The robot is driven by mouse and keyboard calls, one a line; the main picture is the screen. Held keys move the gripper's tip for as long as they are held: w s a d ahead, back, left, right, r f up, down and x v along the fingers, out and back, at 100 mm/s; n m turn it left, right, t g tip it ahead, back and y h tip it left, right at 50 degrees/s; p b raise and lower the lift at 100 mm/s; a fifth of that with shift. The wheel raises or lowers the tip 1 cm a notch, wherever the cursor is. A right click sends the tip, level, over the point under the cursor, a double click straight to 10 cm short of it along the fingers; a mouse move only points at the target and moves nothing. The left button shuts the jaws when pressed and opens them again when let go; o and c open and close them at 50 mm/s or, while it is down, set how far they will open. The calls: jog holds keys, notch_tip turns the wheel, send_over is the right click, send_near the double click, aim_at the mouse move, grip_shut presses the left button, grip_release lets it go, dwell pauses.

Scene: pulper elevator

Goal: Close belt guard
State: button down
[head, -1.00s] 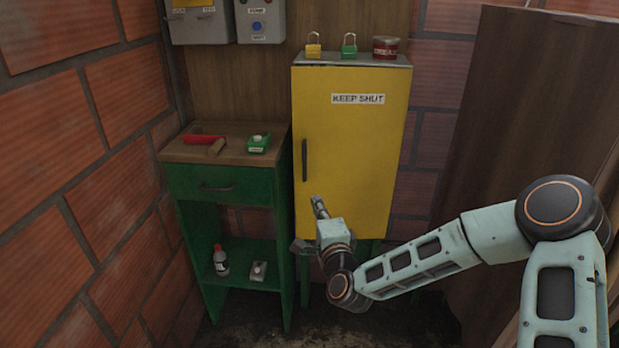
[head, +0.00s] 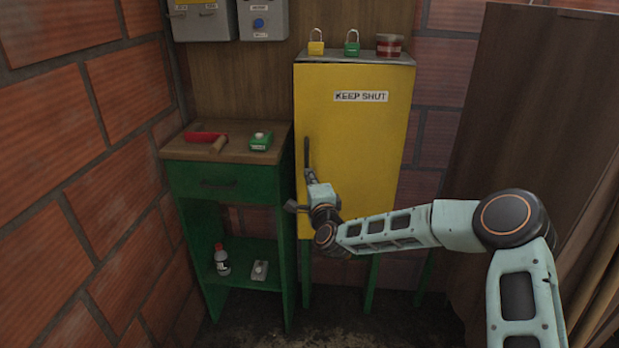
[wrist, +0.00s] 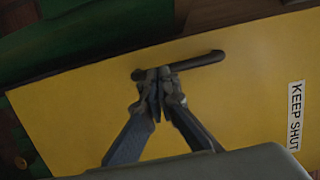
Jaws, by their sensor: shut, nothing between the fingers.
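No part is labelled as a belt guard, and I cannot tell for sure which thing it is. A yellow cabinet door (head: 363,140) marked KEEP SHUT appears flush with its frame. It fills much of the wrist view (wrist: 235,95). Its dark bar handle (head: 307,150) is upright near the door's left edge; it also shows in the wrist view (wrist: 200,62). My gripper (head: 309,175) is shut and empty at the handle's lower end. In the wrist view, the fingertips (wrist: 158,75) overlap that end; I cannot tell whether they touch it.
A yellow padlock (head: 316,47), a green padlock (head: 352,48) and a red tin (head: 389,46) stand on the cabinet. A green workbench (head: 240,186) stands close on the left. Brown boards (head: 520,130) lean at right. Grey control boxes (head: 262,20) hang above.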

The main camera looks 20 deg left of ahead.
aim_at(307, 167)
dwell(0.3)
jog(key=shift+m+t+h, duration=0.3)
jog(key=shift+h, duration=0.1)
jog(key=b+x, duration=0.2)
jog(key=x, duration=0.2)
jog(key=shift+s+a+b, duration=0.1)
jog(key=shift+a+b, duration=0.1)
jog(key=shift+b, duration=0.15)
jog(key=shift+d+r, duration=0.1)
jog(key=shift+r, duration=0.2)
